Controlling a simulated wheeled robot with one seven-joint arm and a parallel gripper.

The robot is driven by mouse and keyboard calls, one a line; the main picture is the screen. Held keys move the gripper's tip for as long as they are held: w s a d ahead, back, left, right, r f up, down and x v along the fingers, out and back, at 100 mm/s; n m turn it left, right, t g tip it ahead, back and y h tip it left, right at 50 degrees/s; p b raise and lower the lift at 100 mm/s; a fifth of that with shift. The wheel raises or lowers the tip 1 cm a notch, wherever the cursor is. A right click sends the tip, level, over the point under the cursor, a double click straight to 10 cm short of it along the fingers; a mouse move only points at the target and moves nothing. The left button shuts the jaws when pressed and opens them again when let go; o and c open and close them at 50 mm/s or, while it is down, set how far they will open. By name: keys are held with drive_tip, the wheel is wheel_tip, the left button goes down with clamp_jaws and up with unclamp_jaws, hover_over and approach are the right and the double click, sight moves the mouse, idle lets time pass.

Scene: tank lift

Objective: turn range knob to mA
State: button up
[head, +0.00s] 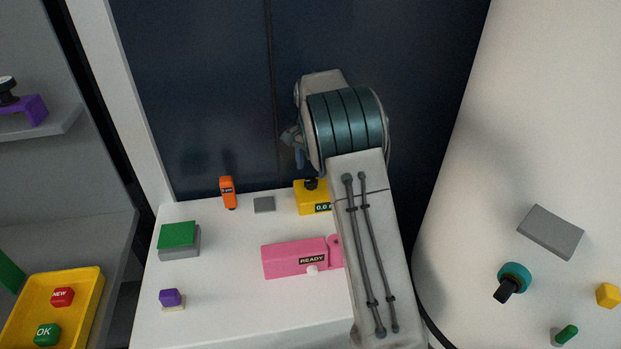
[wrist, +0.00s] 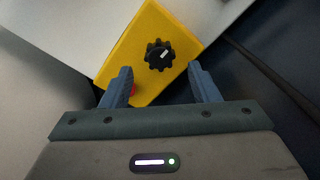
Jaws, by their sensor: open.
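A yellow meter box (head: 305,202) stands at the back of the white table, partly hidden behind my arm in the head view. Its small display reads about 0.0. The wrist view shows the yellow box (wrist: 130,50) close up, with a black lobed range knob (wrist: 159,55) on its face. A white pointer mark on the knob points up and right. A red spot (wrist: 133,89) shows beside my left finger. No range labels are readable.
A pink READY device (head: 290,258) lies in front of the yellow box. An orange tool (head: 228,192), a grey plate (head: 264,204), a green-topped block (head: 178,238) and a purple block (head: 171,298) are on the table (head: 225,315). A dark wall stands behind.

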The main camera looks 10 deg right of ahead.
sight(312, 181)
wheel_tip(312, 181, up, 8)
drive_tip(key=shift+r, duration=0.2)
idle(0.3)
drive_tip(key=s+r+n+t, duration=0.1)
drive_tip(key=s+r+n, duration=0.15)
drive_tip(key=s, duration=0.65)
drive_tip(key=s+r+n, duration=0.2)
drive_tip(key=s+r, duration=0.1)
drive_tip(key=s, duration=0.6)
drive_tip(key=s+f+n+t, duration=0.1)
drive_tip(key=s+f+n, duration=0.1)
drive_tip(key=s, duration=0.7)
drive_tip(key=s+f+n+t, duration=0.1)
drive_tip(key=s+f, duration=0.3)
drive_tip(key=s, duration=0.5)
drive_tip(key=shift+s+f+n, duration=0.2)
drive_tip(key=shift+s+n, duration=0.2)
drive_tip(key=shift+n, duration=0.45)
